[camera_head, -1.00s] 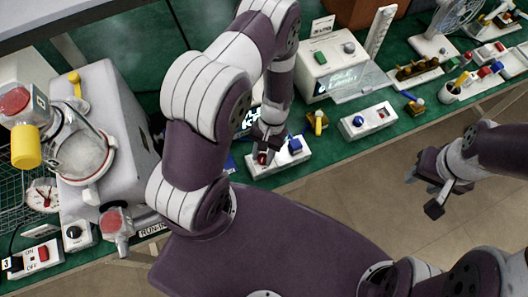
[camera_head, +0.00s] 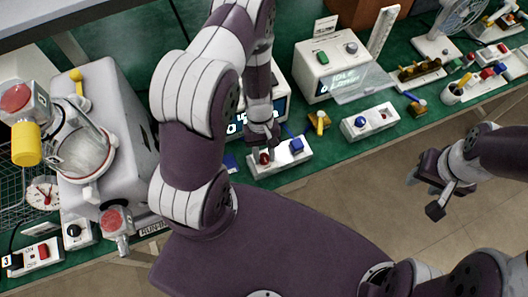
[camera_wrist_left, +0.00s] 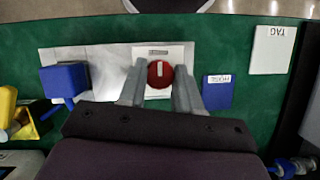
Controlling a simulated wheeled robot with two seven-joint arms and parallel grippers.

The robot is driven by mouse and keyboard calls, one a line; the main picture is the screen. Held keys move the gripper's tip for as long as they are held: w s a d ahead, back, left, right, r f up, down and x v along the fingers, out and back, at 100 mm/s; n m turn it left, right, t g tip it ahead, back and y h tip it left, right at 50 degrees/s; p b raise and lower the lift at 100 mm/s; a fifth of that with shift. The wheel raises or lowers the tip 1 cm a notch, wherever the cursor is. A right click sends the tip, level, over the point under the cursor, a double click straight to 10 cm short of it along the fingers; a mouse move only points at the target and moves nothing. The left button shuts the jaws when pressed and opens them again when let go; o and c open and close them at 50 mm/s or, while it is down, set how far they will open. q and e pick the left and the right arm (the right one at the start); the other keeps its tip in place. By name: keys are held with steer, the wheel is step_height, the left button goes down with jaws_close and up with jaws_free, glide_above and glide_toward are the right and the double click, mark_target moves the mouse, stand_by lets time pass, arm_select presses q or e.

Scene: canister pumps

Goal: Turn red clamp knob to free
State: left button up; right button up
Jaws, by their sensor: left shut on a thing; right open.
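The red clamp knob (camera_head: 264,158) sits on a white plate of a pale fixture beside a blue block (camera_head: 296,145). My left gripper (camera_head: 263,148) comes down over it from above. In the left wrist view the round red knob (camera_wrist_left: 160,74) lies between the fingertips of my left gripper (camera_wrist_left: 160,84), which is shut on its sides. A white mark on the knob runs up and down in that view, below a small label too blurred to read. My right gripper (camera_head: 437,190) is open and empty over the floor, in front of the bench.
A blue card (camera_wrist_left: 218,92) and a white tag (camera_wrist_left: 272,50) lie near the knob. A yellow-handled part (camera_head: 318,121) and a switch box (camera_head: 369,122) stand to the right. A grey machine (camera_head: 120,120) with a glass vessel is at left.

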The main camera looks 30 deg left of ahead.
stand_by(0.5)
arm_select(q)
steer(key=o, duration=1)
steer(key=shift+o, duration=0.2)
steer(key=b+v, duration=0.1)
steer(key=v, duration=1.1)
steer(key=shift+r, duration=0.35)
steer(key=shift+a, duration=0.1)
